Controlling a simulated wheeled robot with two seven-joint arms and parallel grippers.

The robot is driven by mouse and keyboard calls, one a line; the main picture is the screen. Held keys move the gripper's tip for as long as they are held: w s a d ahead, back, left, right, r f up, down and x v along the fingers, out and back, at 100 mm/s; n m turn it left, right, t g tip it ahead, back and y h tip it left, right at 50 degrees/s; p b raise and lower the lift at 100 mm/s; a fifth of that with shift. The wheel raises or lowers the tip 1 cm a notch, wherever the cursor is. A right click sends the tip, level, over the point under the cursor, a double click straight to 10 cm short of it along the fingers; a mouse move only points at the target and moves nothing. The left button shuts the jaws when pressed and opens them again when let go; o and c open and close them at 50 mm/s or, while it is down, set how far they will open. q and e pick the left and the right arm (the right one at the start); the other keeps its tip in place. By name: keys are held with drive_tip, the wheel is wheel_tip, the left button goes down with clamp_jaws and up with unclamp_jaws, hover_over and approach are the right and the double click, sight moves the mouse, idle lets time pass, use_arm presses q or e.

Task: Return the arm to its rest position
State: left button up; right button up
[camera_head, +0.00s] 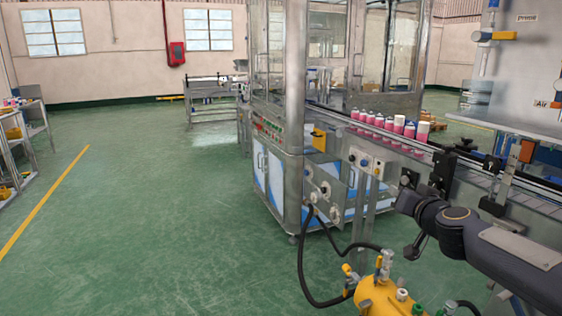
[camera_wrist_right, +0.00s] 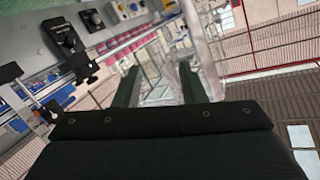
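My right arm (camera_head: 490,245) reaches in from the right in the head view. Its gripper end (camera_head: 412,205) is in front of the conveyor's near side, and the fingers are hard to make out there. In the right wrist view the right gripper (camera_wrist_right: 160,84) has its two dark fingers wide apart, with nothing held between them. The wrist view is tilted and shows the machine's side behind the fingers. My left gripper and left arm are not in view.
A yellow tank (camera_head: 385,298) with black hoses sits low in front. The green floor (camera_head: 150,215) at left is clear.

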drive_tip(key=s+a+f+n+g+y, duration=0.2)
drive_tip(key=s+a+f, duration=0.15)
drive_tip(key=s, duration=0.55)
drive_tip(key=s+a+f+n+g+y, duration=0.15)
drive_tip(key=s+a, duration=0.25)
drive_tip(key=s, duration=0.6)
drive_tip(key=s+f+m+g, duration=0.1)
drive_tip(key=s+f+g, duration=0.2)
drive_tip(key=s+f, duration=0.55)
drive_tip(key=s+f+g, duration=0.4)
drive_tip(key=s+f, duration=0.1)
drive_tip(key=s, duration=0.6)
wheel_tip(320, 180, up, 14)
drive_tip(key=p, duration=1.4)
drive_tip(key=shift+s+a+p, duration=0.35)
drive_tip(key=shift+a+p, duration=0.05)
drive_tip(key=shift+a, duration=0.05)
drive_tip(key=shift+f, duration=0.1)
